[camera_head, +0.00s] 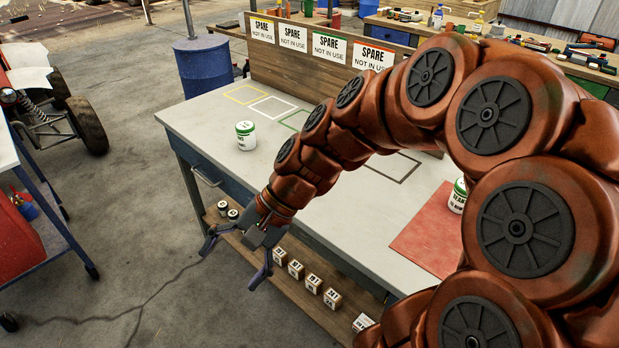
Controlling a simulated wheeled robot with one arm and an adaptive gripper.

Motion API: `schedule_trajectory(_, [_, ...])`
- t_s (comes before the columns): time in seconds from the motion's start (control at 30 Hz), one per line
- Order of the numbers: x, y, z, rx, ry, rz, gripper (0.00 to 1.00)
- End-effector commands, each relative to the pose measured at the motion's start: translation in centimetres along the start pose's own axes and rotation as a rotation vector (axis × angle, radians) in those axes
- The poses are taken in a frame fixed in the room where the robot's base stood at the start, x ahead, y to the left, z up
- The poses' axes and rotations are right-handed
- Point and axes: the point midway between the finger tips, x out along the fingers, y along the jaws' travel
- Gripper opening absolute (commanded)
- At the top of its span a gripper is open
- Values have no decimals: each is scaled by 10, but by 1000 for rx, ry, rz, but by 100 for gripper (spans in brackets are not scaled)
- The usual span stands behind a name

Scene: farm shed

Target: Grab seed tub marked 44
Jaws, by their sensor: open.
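A white tub (245,136) with a green lid stands upright on the grey worktop, near its left end. A second tub (457,197) with a green lid stands at the right on the red mat, partly hidden by my arm. The marks on both are too small to read, so I cannot tell which is 44. My gripper (229,270) is open and empty, pointing down off the bench's front edge. It is below and in front of the first tub, apart from both.
Several numbered white boxes (296,269) and two small cans (233,214) sit on the bench's lower shelf. Coloured outlines mark the worktop before a board (315,75) with "SPARE NOT IN USE" signs. A blue barrel (206,72) stands behind. The worktop around the first tub is clear.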

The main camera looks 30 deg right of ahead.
Motion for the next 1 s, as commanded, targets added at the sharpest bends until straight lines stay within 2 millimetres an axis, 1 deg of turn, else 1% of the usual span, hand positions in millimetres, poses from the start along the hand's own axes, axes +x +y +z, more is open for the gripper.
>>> schedule_trajectory(0.03, [-2, -9, -22, 94, -13, -95, 91])
schedule_trajectory(0.07, [-6, -16, -33, 146, -18, -152, 91])
schedule_trajectory(0.1, [-14, -25, -48, 216, -25, -227, 91])
schedule_trajectory(0.17, [-28, -35, -74, 325, -40, -342, 91])
schedule_trajectory(0.2, [-40, -40, -91, 396, -52, -421, 91])
schedule_trajectory(0.27, [-59, -43, -119, 506, -72, -537, 91])
schedule_trajectory(0.3, [-73, -43, -138, 577, -86, -617, 91])
schedule_trajectory(0.37, [-97, -38, -168, 684, -106, -739, 91])
schedule_trajectory(0.4, [-113, -31, -189, 753, -120, -817, 91])
schedule_trajectory(0.47, [-139, -19, -216, 846, -138, -932, 91])
schedule_trajectory(0.5, [-154, -9, -233, 904, -153, -1001, 91])
schedule_trajectory(0.6, [-187, 17, -266, 1017, -187, -1149, 91])
schedule_trajectory(0.7, [-209, 40, -287, 1094, -215, -1252, 91])
schedule_trajectory(0.8, [-221, 53, -298, 1134, -231, -1308, 91])
schedule_trajectory(0.9, [-222, 60, -304, 1149, -239, -1329, 91])
schedule_trajectory(1.0, [-214, 66, -310, 1150, -239, -1330, 91])
